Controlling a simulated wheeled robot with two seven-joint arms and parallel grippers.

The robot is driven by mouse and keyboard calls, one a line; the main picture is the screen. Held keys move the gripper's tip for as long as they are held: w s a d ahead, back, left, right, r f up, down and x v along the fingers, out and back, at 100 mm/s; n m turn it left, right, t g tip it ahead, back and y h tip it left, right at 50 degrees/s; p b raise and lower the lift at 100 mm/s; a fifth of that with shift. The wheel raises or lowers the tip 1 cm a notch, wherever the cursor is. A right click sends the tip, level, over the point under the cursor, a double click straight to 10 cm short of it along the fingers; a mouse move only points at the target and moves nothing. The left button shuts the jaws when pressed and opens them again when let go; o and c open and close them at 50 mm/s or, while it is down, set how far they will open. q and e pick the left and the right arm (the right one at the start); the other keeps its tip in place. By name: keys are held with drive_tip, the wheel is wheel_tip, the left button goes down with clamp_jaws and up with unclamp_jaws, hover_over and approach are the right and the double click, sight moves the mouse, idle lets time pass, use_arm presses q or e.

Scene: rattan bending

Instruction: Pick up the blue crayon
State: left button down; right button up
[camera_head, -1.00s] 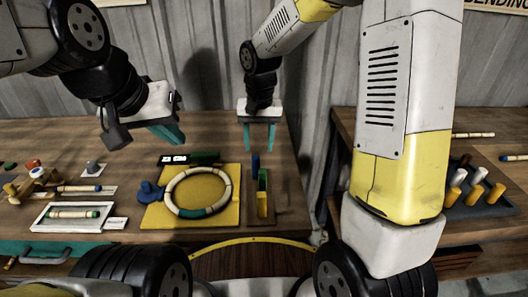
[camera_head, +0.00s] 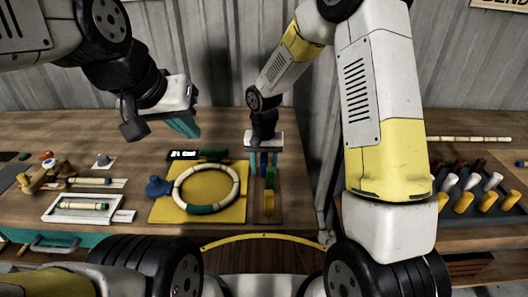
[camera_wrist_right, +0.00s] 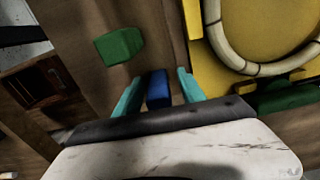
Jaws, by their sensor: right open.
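In the right wrist view the blue crayon (camera_wrist_right: 158,90) sits between the two teal fingers of my right gripper (camera_wrist_right: 158,93). The fingers are open, with a gap visible on each side. My left gripper (camera_head: 184,126) hangs empty above the back of the bench; its fingers overlap in this view.
A yellow board (camera_head: 236,207) with a ring of rattan (camera_head: 207,189) lies left of the strip. A blue knob (camera_head: 158,187) sits at its left edge. A white tray (camera_head: 58,213) is further left. Several yellow and white pegs stand on the right bench, beyond a gap.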

sight(264, 155)
clamp_jaws()
drive_tip(key=shift+r, duration=0.15)
wheel_tip(264, 155, up, 10)
drive_tip(key=shift+f, duration=0.1)
idle(0.5)
